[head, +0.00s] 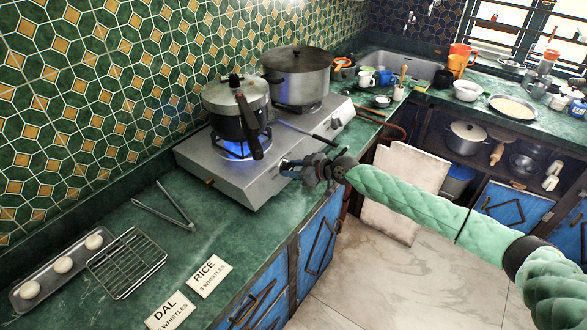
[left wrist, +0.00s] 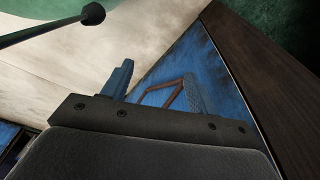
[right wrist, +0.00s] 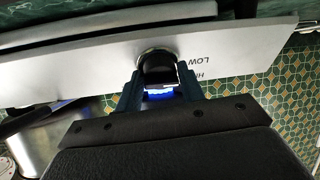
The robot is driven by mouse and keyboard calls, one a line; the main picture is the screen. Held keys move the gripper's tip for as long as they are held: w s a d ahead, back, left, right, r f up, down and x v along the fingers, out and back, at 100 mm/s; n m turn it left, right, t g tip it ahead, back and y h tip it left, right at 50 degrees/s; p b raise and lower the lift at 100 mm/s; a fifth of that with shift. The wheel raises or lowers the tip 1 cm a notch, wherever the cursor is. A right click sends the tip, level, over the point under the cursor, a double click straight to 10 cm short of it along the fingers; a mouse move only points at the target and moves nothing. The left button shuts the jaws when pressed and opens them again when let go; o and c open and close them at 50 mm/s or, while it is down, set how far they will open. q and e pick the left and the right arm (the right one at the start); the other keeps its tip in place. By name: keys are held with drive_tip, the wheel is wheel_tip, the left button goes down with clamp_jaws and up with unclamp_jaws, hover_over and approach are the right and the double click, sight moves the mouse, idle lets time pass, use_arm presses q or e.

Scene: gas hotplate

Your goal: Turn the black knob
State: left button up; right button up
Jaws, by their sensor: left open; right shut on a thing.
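The black knob (right wrist: 155,66) sits on the front panel of the silver gas hotplate (head: 190,155), beside upside-down "LOW" and "HI" lettering in the right wrist view. My right gripper (right wrist: 160,82) is shut on it, one finger on each side. In the head view my right gripper (head: 287,166) is at the hotplate's front face and hides the knob. A blue flame (head: 238,148) burns under the pressure cooker (head: 228,97). My left gripper (left wrist: 157,88) is open and empty in front of a blue cabinet door (left wrist: 215,65); it is not in the head view.
A large lidded pot (head: 297,75) stands on the rear burner. A dark second knob (head: 336,122) shows farther along the front panel. Tongs (head: 165,208), a wire rack (head: 127,262) and the RICE card (head: 209,276) lie on the green counter. The floor (head: 370,265) in front is clear.

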drive_tip(key=shift+r+m+t+p, duration=0.15)
drive_tip(key=shift+m+t+p, duration=0.15)
drive_tip(key=shift+m, duration=1.3)
drive_tip(key=m+t+p, duration=0.1)
drive_tip(key=m+p, duration=0.2)
drive_tip(key=m, duration=0.1)
drive_tip(key=shift+r+m+h, duration=0.1)
drive_tip(key=shift+m+h, duration=0.2)
use_arm(q)
drive_tip(key=s+a+f, duration=0.3)
drive_tip(key=s+f, duration=0.2)
drive_tip(key=s, duration=0.1)
drive_tip(key=shift+f+p, duration=0.3)
drive_tip(key=shift+p, duration=0.05)
use_arm(e)
drive_tip(key=shift+m, duration=0.7)
use_arm(q)
drive_tip(key=shift+a, duration=0.1)
use_arm(e)
drive_tip(key=o, duration=0.7)
drive_tip(key=shift+c, duration=0.2)
drive_tip(key=shift+o, duration=1.4)
drive_tip(key=shift+f, duration=0.25)
